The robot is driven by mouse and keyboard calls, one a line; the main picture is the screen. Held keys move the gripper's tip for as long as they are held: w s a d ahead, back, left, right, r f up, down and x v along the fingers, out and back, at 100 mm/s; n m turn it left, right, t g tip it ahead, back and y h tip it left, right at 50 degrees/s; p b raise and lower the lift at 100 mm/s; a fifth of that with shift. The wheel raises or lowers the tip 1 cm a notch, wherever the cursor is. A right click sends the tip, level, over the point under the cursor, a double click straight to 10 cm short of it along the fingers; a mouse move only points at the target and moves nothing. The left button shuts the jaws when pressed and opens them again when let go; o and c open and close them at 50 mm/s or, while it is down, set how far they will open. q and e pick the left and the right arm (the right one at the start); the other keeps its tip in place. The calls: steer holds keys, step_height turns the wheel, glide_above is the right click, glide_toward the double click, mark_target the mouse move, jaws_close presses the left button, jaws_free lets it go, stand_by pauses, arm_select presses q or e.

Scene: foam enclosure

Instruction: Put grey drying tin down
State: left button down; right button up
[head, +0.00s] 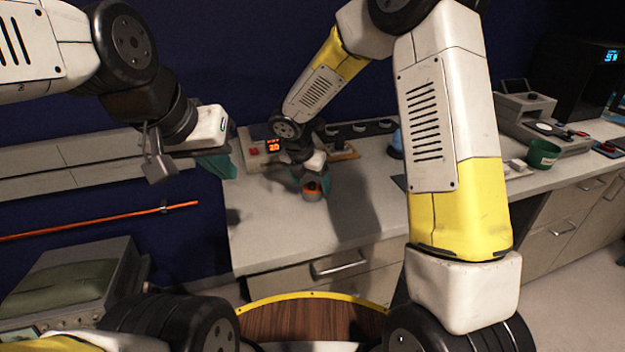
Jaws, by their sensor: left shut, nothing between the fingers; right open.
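A small round tin-like object (312,192), dark with an orange band, stands on the white worktop (290,225) near its left end. It is small in view, and I cannot make out a grey body, so I cannot be sure it is the grey drying tin. My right gripper (311,180) points down right over it, its teal fingers open on either side. Whether they touch it is not clear. My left gripper (217,167) is shut and empty, held out by the worktop's left end. Its fingers are partly hidden by its wrist.
A device with a red display (272,147) stands at the back, beside a row of dark knobs (360,128). A green cup (542,153) and a grey instrument (530,110) stand at the right. The worktop's front left is clear. A drawer handle (338,267) sits below.

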steer(key=shift+x, duration=0.9)
steer(key=shift+c, duration=0.4)
steer(key=c, duration=1.5)
steer(key=shift+c, duration=0.2)
